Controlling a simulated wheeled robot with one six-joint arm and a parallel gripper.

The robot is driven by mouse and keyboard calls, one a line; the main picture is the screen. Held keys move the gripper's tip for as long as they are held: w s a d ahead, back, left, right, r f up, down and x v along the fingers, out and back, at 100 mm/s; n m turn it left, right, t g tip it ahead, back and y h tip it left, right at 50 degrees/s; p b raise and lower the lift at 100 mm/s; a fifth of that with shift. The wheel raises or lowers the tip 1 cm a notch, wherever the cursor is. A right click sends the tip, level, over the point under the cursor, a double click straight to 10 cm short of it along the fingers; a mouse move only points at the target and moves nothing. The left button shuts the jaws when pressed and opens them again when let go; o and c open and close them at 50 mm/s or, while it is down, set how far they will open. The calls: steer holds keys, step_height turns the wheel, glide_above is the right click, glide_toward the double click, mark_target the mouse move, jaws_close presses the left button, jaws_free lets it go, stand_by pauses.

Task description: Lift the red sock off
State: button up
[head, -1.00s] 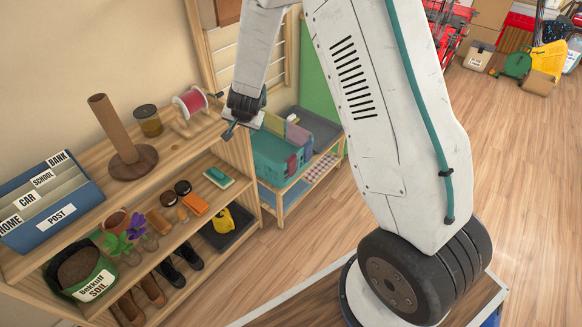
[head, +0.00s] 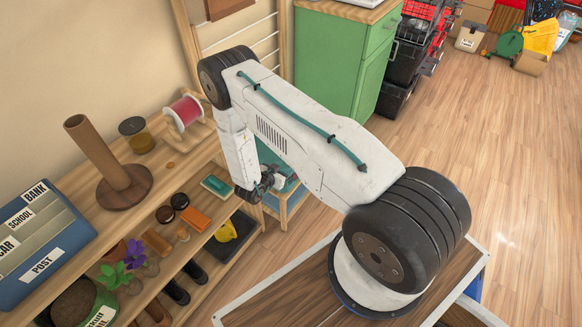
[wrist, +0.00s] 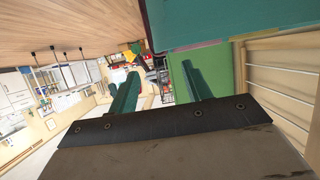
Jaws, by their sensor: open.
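The red sock cannot be made out in either current view; my arm covers most of the tote stand in the head view. A teal tote (head: 271,158) shows only in part behind my arm. My gripper (head: 262,188) hangs low in front of the stand, and its fingertips are unclear there. In the wrist view my gripper (wrist: 160,70) has its two teal fingers wide apart with nothing between them. A large teal surface, probably a tote wall, spans the top of the wrist view, with a thin pinkish strip below it.
A wooden shelf (head: 160,160) with a red spool (head: 184,110), a cardboard tube on a stand (head: 97,152) and shoes stands left of my gripper. A green cabinet (head: 335,60) stands behind my arm. Open wooden floor (head: 480,150) lies to the right.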

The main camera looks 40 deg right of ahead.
steer(key=x, duration=0.7)
steer(key=shift+r, duration=0.1)
steer(key=shift+a, duration=0.1)
jaws_close()
